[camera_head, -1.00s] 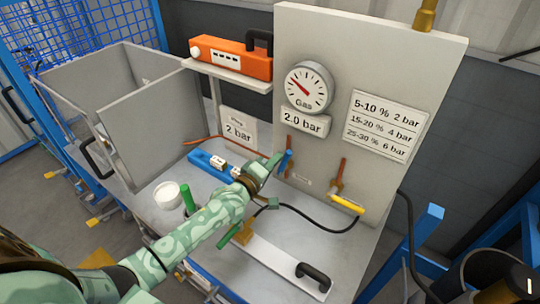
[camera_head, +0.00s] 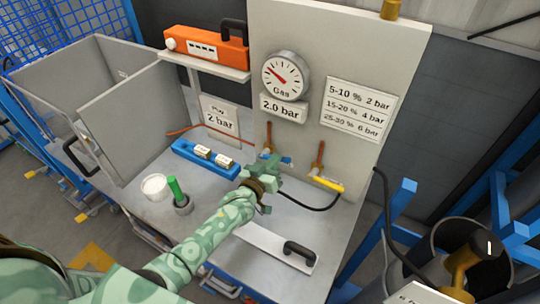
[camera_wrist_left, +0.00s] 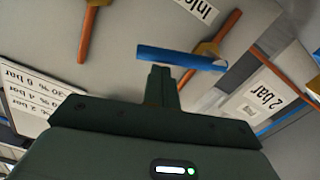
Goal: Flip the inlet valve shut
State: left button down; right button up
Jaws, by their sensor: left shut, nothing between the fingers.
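The inlet valve's blue lever (camera_head: 287,160) is on the left copper pipe of the upright panel. In the left wrist view the blue lever (camera_wrist_left: 178,58) lies across its pipe (camera_wrist_left: 217,33), beside a brass body (camera_wrist_left: 207,48). An "Inle..." label (camera_wrist_left: 200,9) shows, partly cut off. My left gripper (camera_head: 273,171) is at the lever and partly covers it in the head view. Its fingers (camera_wrist_left: 160,75) are shut and empty, with their tips just below the lever in the wrist view. I cannot tell whether they touch it. My right gripper is not in view.
A second pipe carries a yellow lever (camera_head: 327,184) to the right. A black hose (camera_head: 315,207) lies on the bench. A blue block (camera_head: 203,157), white cup (camera_head: 155,187) and green-handled tool (camera_head: 175,188) stand left of my arm. A gauge (camera_head: 286,76) is above.

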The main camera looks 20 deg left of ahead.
pick_arm(q)
jog(key=shift+d+f+m+b, duration=0.2)
jog(key=shift+d+f+m, duration=0.05)
jog(key=shift+f+m, duration=0.3)
jog(key=shift+d+f+m+b, duration=0.15)
jog(key=shift+d+f+m, duration=0.1)
jog(key=shift+f+m, duration=0.25)
jog(key=shift+s, duration=0.1)
notch_tip(320, 180, up, 4)
jog(key=p, duration=0.4)
jog(key=s+a+p, duration=0.1)
jog(key=s, duration=0.9)
jog(key=shift+s+a+r, duration=0.15)
jog(key=shift+s+a, duration=0.1)
jog(key=shift+s, duration=0.05)
